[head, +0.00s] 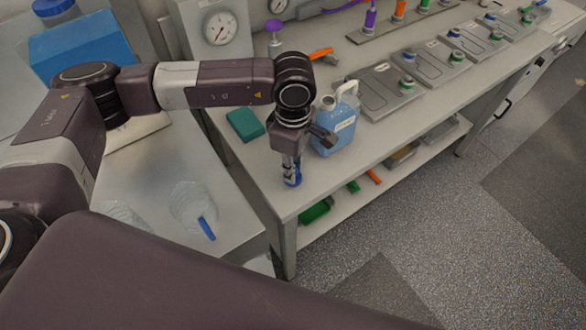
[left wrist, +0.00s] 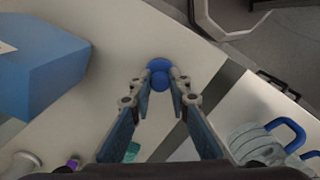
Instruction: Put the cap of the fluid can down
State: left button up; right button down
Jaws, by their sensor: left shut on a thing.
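The fluid can (head: 336,133) is a light blue jug with a white handle, upright near the front edge of the bench, its spout uncovered. Its blue side also shows at the left of the left wrist view (left wrist: 45,65). My left gripper (head: 291,174) points down just left of the can, low over the bench's near corner. It is shut on the blue cap (head: 293,183), which sits between the fingertips in the left wrist view (left wrist: 159,66). I cannot tell whether the cap touches the bench. My right gripper is not in view.
The bench (head: 258,172) has bare surface around the cap, near its corner and edge. A teal box (head: 245,124) lies behind the gripper. Battery plates (head: 387,90) line the bench to the right.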

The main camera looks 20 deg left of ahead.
pick_arm(q)
jog(key=shift+f, duration=0.85)
jog(key=shift+f, duration=0.1)
jog(key=shift+f, duration=0.15)
jog(key=o, duration=0.8)
